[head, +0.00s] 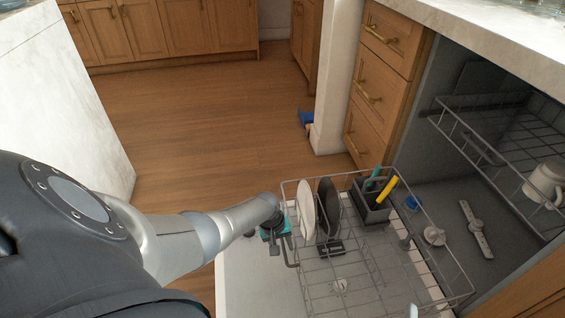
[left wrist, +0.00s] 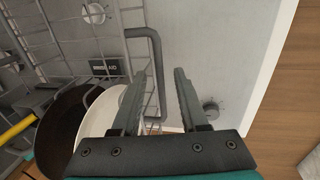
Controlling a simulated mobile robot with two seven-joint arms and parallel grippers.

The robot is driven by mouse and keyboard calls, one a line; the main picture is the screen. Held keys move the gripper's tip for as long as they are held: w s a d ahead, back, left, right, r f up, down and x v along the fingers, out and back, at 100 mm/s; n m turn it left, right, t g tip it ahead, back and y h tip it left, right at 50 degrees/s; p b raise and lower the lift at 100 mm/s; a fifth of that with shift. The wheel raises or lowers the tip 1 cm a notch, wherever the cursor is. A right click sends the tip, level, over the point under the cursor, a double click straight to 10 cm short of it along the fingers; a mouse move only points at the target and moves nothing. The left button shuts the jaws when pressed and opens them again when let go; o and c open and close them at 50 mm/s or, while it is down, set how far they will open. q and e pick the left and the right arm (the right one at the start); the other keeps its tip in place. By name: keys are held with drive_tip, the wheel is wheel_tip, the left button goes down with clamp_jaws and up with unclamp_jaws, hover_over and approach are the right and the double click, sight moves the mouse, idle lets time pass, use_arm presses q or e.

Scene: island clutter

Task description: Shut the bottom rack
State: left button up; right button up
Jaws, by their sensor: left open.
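The bottom rack (head: 340,262) is a grey wire rack pulled out over the lowered dishwasher door (head: 240,285). It holds a white plate (head: 305,209), a dark plate (head: 330,207) and a grey basket (head: 371,210) with teal and yellow utensils. My left gripper (left wrist: 159,76) is open at the rack's outer edge. In the left wrist view the rack's grey handle bar (left wrist: 156,52) runs down between its two fingers; whether a finger touches it cannot be told. In the head view my left arm partly hides the gripper. My right gripper is not in view.
The upper rack (head: 500,135) is also partly out and carries a white mug (head: 543,183). A spray arm (head: 475,230) shows on the dishwasher floor. Wooden drawers (head: 378,95) stand beside the opening. The wooden floor (head: 200,120) beyond my left arm is mostly clear.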

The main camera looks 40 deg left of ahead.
use_arm(q)
drive_tip(key=shift+f, duration=0.1)
idle(0.3)
clamp_jaws()
idle(1.3)
